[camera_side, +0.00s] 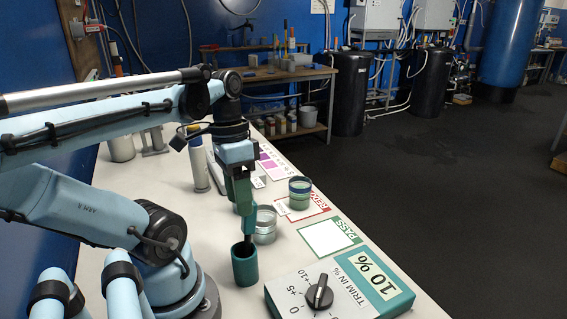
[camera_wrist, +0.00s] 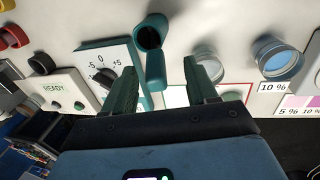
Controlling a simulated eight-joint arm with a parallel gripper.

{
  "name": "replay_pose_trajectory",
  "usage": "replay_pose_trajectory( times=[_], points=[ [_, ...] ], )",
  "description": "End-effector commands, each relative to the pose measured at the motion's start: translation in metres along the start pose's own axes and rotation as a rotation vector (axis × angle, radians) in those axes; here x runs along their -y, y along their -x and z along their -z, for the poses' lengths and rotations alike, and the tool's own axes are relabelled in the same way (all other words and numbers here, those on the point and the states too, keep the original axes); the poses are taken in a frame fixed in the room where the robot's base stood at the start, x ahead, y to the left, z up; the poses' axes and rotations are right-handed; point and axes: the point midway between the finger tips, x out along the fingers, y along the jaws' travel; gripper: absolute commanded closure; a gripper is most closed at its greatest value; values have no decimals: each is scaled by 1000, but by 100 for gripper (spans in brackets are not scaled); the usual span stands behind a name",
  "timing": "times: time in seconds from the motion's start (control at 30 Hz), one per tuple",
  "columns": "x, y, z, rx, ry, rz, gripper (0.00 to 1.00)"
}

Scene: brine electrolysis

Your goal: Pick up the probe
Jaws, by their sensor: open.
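The probe (camera_wrist: 155,72) has a teal handle and stands in a teal cup-like holder (camera_side: 245,265), its dark lower part showing above the rim. The holder also shows in the wrist view (camera_wrist: 149,35). My gripper (camera_side: 242,203) points down above the holder. In the wrist view my gripper (camera_wrist: 163,88) has its two green fingers apart, with the probe's handle between them and a gap on each side. In the side view the handle and fingers overlap in similar colours, so their contact cannot be told there.
A trim box (camera_side: 340,285) with a black dial stands right of the holder. A clear jar (camera_side: 264,226) is close behind it. Another jar (camera_side: 299,193) sits by the REDO card. The PASS card (camera_side: 329,237) is bare.

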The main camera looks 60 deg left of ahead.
Motion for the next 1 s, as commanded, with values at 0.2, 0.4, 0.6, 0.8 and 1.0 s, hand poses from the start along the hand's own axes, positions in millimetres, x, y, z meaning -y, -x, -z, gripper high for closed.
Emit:
replay_pose_trajectory(
  times=[0.2,0.4,0.6,0.8,1.0],
  points=[
    [-3,-14,0,0,-2,0,43],
    [-8,-41,0,-1,-1,1,43],
    [-8,-54,0,-2,0,1,43],
    [-8,-56,0,-2,0,1,43],
    [-8,-56,0,-1,0,1,61]
  ],
)
